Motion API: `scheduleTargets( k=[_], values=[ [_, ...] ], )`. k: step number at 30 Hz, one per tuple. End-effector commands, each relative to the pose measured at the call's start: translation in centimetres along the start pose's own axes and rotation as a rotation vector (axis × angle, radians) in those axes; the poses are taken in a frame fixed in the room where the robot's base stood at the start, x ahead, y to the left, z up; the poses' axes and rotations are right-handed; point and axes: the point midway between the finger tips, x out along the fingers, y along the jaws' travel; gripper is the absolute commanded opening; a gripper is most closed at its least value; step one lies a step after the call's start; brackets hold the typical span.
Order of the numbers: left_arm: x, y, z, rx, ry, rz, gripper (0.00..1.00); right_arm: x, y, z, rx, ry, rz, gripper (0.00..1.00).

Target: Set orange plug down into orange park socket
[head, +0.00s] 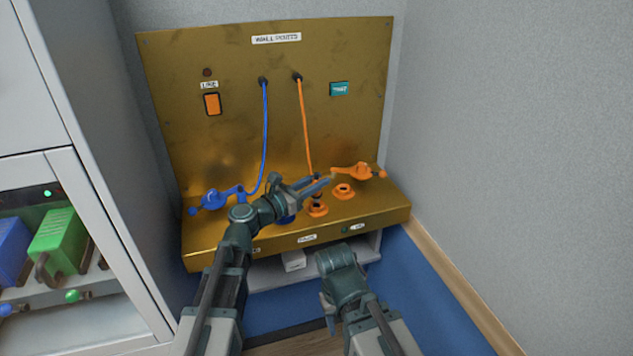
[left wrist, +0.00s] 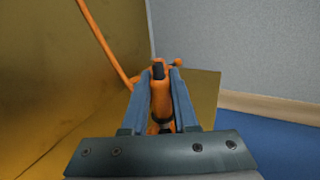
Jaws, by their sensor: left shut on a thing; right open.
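My left gripper (head: 322,183) is shut on the orange plug (left wrist: 160,98), which stands between its two fingers in the left wrist view with a dark end toward the camera. In the head view the fingers and dark plug parts are just above the front orange socket (head: 318,210). I cannot tell whether the plug touches that socket. A second orange socket (head: 343,191) sits behind and to the right. The orange cord (head: 303,120) runs from the wall panel down to the plug. My right gripper (head: 328,306) is low in front of the ledge, open, its fingers hardly visible.
The brass ledge (head: 375,213) carries an orange lever (head: 362,172) at right and a blue lever (head: 215,199) at left. A blue cord (head: 265,135) hangs beside the orange one. A cabinet (head: 100,230) stands at left; a grey wall (head: 520,120) bounds the right.

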Motion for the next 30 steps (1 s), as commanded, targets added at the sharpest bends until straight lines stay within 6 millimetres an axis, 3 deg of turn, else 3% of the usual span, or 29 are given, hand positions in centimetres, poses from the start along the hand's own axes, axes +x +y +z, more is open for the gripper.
scheduleTargets(
  k=[15,30],
  values=[
    [0.0,0.0,-1.3,0.000,0.000,0.000,0.00,1.3,-0.1,-0.1,0.000,0.000,0.000,0.50],
    [0.0,0.0,-1.4,0.000,0.000,0.000,0.00,1.4,-0.1,-0.1,0.000,0.000,0.000,0.50]
  ],
)
